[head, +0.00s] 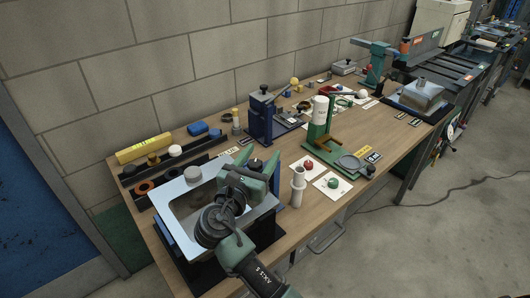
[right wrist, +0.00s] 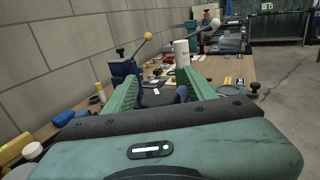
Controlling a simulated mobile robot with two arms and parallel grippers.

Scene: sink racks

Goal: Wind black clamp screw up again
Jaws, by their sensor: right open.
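My right gripper (head: 258,158) reaches over the right side of a steel sink (head: 172,190) on the near left bench. Its green fingers are apart in the right wrist view (right wrist: 160,84). A dark part with blue ends (right wrist: 158,97) shows low between them; I cannot tell whether it is the clamp screw, and no grip on it shows. A black knob (head: 264,88) tops a blue upright device behind the gripper. Another black knob (head: 370,171) stands at the green stand's front right corner. Which is the clamp screw is unclear. My left gripper is not in view.
A white handle-like post (head: 298,187) stands close right of the gripper. The green stand (head: 318,130) with a white cylinder is farther right. A yellow bar (head: 144,148) and dark trays line the wall. Another sink (head: 421,95) sits at the bench's far end.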

